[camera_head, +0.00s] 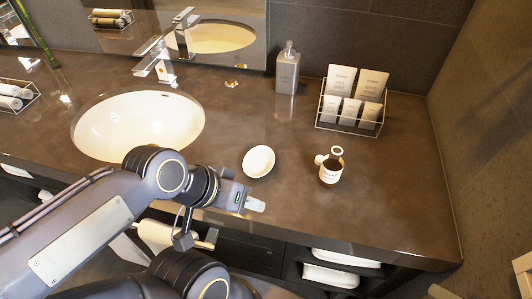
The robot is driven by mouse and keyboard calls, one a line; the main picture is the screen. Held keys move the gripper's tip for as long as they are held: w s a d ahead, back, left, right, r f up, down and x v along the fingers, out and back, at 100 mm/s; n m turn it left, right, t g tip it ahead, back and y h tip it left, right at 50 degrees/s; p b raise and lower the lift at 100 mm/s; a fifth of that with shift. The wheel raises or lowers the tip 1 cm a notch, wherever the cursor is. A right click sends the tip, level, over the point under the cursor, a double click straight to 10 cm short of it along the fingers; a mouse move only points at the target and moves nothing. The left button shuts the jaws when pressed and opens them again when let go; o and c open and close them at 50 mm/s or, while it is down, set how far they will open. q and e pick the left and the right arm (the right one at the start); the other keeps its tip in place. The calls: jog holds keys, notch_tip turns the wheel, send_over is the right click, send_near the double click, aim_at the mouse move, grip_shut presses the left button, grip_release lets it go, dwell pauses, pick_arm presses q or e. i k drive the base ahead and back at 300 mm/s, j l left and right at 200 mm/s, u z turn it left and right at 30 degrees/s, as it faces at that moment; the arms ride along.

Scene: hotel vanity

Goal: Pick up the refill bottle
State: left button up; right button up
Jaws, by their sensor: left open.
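A small dark brown bottle with a pale label (331,172), which looks like the refill bottle, stands upright on the brown counter, right of the white oval dish (258,161). A ring-like shape shows at its top, and a small pale round piece shows at its left side. My left gripper (256,205) is at the counter's front edge, below and left of the bottle, and apart from it. It is open with nothing seen between its fingers, which point right. My right gripper is not in view.
A grey pump dispenser (287,72) and a wire rack of packets (351,101) stand at the back. The white sink (138,125) and tap (158,62) are on the left. The counter (400,195) is clear right of the bottle. Rolled towels lie below the counter.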

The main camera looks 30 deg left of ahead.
aim_at(332, 165)
jog(key=k+l+z, duration=0.2)
jog(key=l, duration=0.15)
jog(key=l+z, duration=0.2)
jog(key=l, duration=0.15)
jog(key=i+l+u, duration=0.1)
jog(key=l+u, duration=0.4)
